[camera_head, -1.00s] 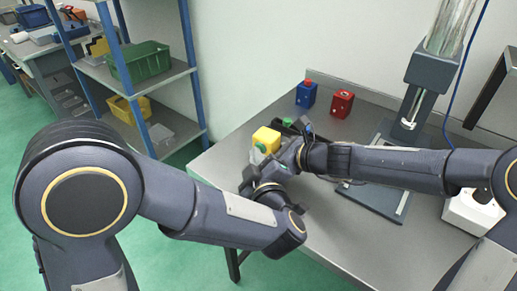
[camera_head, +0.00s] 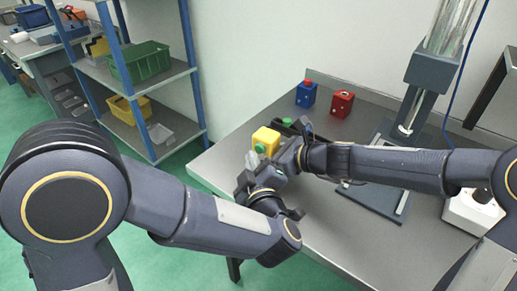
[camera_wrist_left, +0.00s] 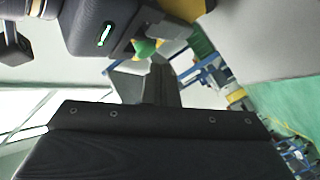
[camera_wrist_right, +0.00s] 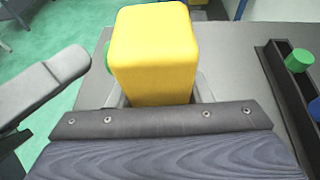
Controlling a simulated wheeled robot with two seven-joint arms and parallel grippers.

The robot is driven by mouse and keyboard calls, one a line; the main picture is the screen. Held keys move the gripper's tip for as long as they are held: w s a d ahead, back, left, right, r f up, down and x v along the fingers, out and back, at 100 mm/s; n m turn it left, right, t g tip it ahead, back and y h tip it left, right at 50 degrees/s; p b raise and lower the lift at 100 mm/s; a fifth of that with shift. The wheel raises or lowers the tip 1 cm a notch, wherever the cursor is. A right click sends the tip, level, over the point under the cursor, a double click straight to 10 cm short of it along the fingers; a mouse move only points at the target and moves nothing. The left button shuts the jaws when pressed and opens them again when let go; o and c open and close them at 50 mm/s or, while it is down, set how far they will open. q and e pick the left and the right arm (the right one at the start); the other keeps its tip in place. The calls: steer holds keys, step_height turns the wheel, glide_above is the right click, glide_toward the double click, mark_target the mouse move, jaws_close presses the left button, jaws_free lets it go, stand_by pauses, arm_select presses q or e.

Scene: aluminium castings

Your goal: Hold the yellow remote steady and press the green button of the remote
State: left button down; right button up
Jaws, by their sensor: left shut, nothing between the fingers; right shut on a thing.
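The yellow remote (camera_head: 266,138) is held above the table's left part by my right gripper (camera_head: 284,152), which is shut on it. The remote fills the upper middle of the right wrist view (camera_wrist_right: 153,55). Its green button (camera_head: 260,148) is on the side facing my left gripper; it peeks out at the remote's left edge in the right wrist view (camera_wrist_right: 108,58) and shows in the left wrist view (camera_wrist_left: 146,48). My left gripper (camera_head: 246,170) is shut and empty, its tips just below and left of the button. In the right wrist view the left fingers (camera_wrist_right: 60,72) appear apart from the button.
A blue box with a red button (camera_head: 306,95) and a red box (camera_head: 342,103) stand at the back of the table (camera_head: 225,150). A dark tray (camera_wrist_right: 285,85) holds a green piece (camera_wrist_right: 300,60). A press-like stand (camera_head: 418,95) is to the right. Shelves (camera_head: 150,80) stand left.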

arm_select(q)
steer(key=shift+s+a, duration=0.45)
steer(key=shift+s, duration=0.25)
steer(key=shift+s+a, duration=0.4)
steer(key=shift+s, duration=0.3)
steer(key=shift+s+a, duration=0.45)
steer(key=shift+s, duration=0.25)
arm_select(e)
steer(key=o, duration=1.1)
steer(key=shift+o, duration=0.2)
